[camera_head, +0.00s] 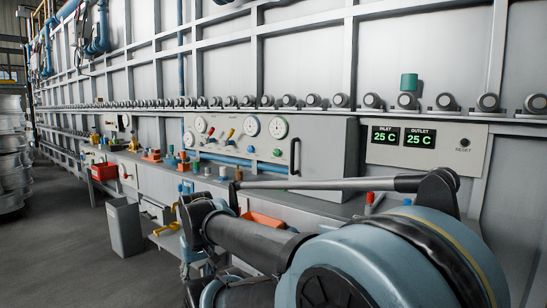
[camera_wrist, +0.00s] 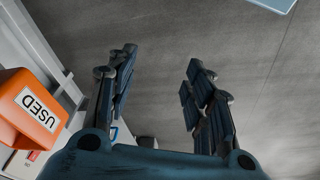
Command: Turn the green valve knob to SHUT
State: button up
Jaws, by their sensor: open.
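In the head view, a grey control panel (camera_head: 325,150) carries dials, levers and small coloured knobs. A small green knob (camera_head: 278,152) sits on it below the right-hand gauge. I cannot tell for certain whether it is the valve knob; no SHUT marking is legible. In the wrist view, my gripper (camera_wrist: 158,75) is open and empty, its two dark fingers apart over grey floor. No green knob shows between or near the fingers. In the head view my arm hides part of the bench, and I cannot make out the fingertips there.
An orange bin marked USED (camera_wrist: 32,108) stands close left of the fingers in the wrist view. In the head view, a long bench (camera_head: 318,203) with small items runs below the panel. A grey bin (camera_head: 125,228) stands on the floor. Open floor (camera_head: 65,235) lies at left.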

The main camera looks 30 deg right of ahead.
aim_at(275, 153)
jog(key=w+d+r+m+t+h, duration=0.1)
jog(key=w+d+r+m+h, duration=0.3)
jog(key=w+d+r, duration=0.65)
jog(key=w+d+r+m+t+h, duration=0.15)
jog(key=w+d+r+h, duration=0.35)
jog(key=w+d, duration=1)
jog(key=w+d+r+m+t+h, duration=0.1)
jog(key=w+d+r+m+h, duration=0.5)
jog(key=w+d, duration=0.7)
jog(key=shift+n+t+h, duration=0.65)
jog(key=shift+n+h, duration=0.15)
jog(key=shift+n, duration=0.15)
jog(key=w+d, duration=0.5)
jog(key=d, duration=0.2)
jog(key=w+d+r, duration=0.1)
jog(key=w+d, duration=0.5)
jog(key=d, duration=0.1)
jog(key=w+d, duration=0.5)
jog(key=d, duration=0.2)
jog(key=shift+w+r, duration=0.15)
